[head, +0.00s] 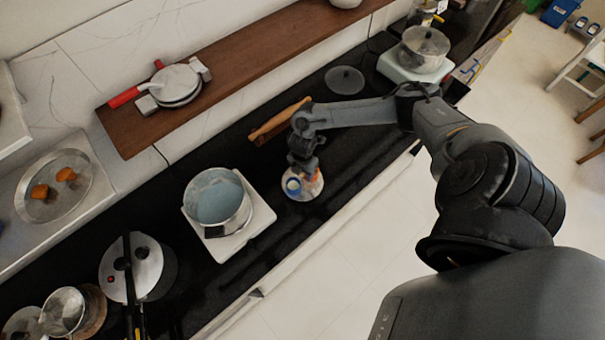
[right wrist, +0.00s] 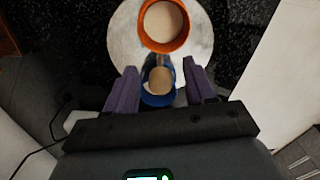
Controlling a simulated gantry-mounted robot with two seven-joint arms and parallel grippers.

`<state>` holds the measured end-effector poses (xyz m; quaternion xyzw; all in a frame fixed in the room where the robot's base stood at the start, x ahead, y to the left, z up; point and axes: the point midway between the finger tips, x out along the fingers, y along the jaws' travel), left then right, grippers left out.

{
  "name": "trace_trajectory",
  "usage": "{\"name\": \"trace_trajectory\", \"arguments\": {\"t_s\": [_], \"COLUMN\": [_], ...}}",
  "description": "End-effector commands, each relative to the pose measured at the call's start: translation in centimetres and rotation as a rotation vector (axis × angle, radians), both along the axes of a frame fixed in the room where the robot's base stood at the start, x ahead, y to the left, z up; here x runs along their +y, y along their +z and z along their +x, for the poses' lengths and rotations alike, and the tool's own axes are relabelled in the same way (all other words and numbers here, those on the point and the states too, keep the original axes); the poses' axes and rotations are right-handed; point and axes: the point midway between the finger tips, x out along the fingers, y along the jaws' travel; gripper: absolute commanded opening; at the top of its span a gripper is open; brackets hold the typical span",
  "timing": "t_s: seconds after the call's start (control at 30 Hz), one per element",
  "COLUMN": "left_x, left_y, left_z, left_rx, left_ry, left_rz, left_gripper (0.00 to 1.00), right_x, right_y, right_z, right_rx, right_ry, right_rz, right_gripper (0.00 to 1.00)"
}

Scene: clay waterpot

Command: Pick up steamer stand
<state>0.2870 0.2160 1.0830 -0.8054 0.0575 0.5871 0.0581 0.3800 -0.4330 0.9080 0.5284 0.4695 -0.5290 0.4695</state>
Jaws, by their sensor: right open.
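I take the steamer stand (head: 309,189) to be the piece with a pale round plate and orange and blue rings, on the black counter; I cannot be sure of the name. In the right wrist view its pale plate (right wrist: 126,38) lies under an orange-rimmed cup (right wrist: 165,46), with a blue-rimmed cup (right wrist: 160,98) nearer to me. My right gripper (head: 302,168) is right over it, partly covering it. In the right wrist view the purple fingers of my right gripper (right wrist: 162,72) are open on either side of the blue-rimmed part. Contact cannot be told. My left gripper is not in view.
A pot (head: 217,200) stands on a white stove to the left. A brown wooden piece (head: 278,122) lies behind my gripper, and a dark lid (head: 345,80) farther back. A lidded pot (head: 424,48) stands at upper right. The counter's front edge (head: 330,232) is close.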

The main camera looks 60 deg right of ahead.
Motion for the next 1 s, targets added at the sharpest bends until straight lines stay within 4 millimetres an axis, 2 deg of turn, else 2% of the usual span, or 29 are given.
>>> {"name": "trace_trajectory", "arguments": {"t_s": [0.2,0.5,0.57,0.87,1.0], "left_x": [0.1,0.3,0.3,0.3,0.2], "left_y": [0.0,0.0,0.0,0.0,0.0], "left_z": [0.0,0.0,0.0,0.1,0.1], "left_rx": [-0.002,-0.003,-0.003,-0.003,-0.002], "left_ry": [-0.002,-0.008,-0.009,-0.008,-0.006], "left_rz": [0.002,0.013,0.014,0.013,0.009], "left_gripper": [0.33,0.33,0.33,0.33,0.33], "right_x": [0.1,0.0,0.0,0.0,0.0], "right_y": [-2.3,-2.7,-2.6,-2.6,-2.6], "right_z": [-0.1,0.0,-0.1,-0.1,0.0], "right_rx": [0.001,-0.001,-0.001,-0.001,-0.001], "right_ry": [0.000,0.000,0.000,0.000,0.000], "right_rz": [0.001,0.000,0.000,0.000,0.000], "right_gripper": [0.54,0.54,0.47,0.01,0.00]}}
